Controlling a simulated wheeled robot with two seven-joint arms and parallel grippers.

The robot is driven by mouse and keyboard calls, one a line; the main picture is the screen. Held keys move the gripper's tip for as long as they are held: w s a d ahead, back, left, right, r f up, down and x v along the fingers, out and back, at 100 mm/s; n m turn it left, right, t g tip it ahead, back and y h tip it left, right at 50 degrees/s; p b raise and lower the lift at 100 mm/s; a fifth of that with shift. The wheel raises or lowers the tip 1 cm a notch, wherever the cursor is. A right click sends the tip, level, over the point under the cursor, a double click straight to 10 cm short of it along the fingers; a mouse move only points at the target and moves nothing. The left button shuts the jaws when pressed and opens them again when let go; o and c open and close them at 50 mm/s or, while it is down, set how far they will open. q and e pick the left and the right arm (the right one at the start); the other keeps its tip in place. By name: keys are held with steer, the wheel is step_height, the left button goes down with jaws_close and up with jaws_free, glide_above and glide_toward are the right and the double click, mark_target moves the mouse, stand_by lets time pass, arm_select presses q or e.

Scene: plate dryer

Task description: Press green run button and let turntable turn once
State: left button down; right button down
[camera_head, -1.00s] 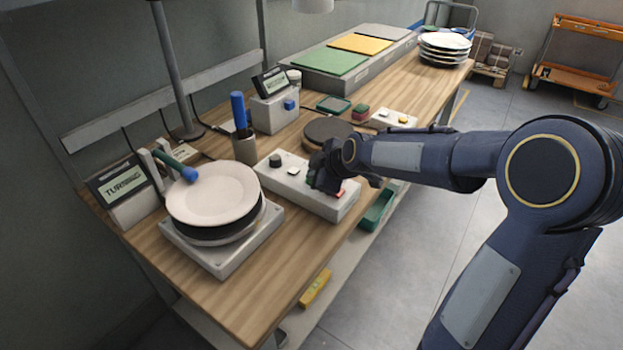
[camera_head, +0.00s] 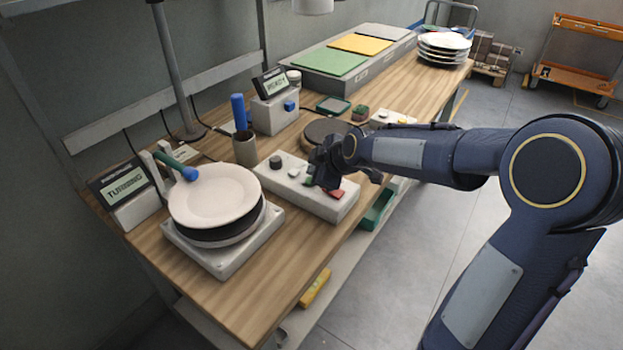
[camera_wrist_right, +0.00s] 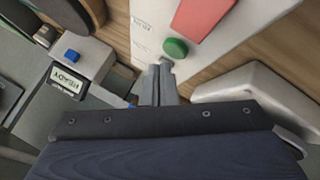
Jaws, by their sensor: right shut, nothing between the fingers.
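The turntable (camera_head: 218,257) holds a white plate (camera_head: 212,193) on a dark disc. The display (camera_head: 125,186) beside it appears to read "TURNING". The white control box (camera_head: 295,193) carries a black knob and a red button (camera_head: 338,194). The green run button (camera_wrist_right: 175,47) shows in the right wrist view beside the red one; my gripper hides it in the head view. My right gripper (camera_head: 322,180) is over the box, shut and empty. In the wrist view its fingertips (camera_wrist_right: 162,66) are close to the green button; whether they touch is unclear. My left gripper is out of view.
A blue-tipped arm (camera_head: 182,169) reaches over the plate's edge. A metal cup (camera_head: 244,150) and a grey box with a blue button (camera_head: 275,112) stand behind the control box. A round brown disc (camera_head: 318,131) lies behind my gripper. Stacked plates (camera_head: 443,50) stand at the far end.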

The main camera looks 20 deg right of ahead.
steer(key=shift+r+p, duration=1.7)
steer(key=shift+r, duration=0.85)
steer(key=s+a+m+g, duration=0.1)
steer(key=s+m, duration=0.3)
steer(key=s, duration=0.6)
steer(key=s+a+f+m+g+y, duration=0.1)
steer(key=s+a+m, duration=0.2)
steer(key=s, duration=0.7)
steer(key=s+a+f+m+g, duration=0.1)
steer(key=s+a+m, duration=0.1)
steer(key=s+m, duration=0.4)
steer(key=s, duration=0.4)
steer(key=shift+s+a+f+y, duration=0.15)
steer(key=shift+s+y, duration=0.1)
steer(key=shift+y, duration=0.15)
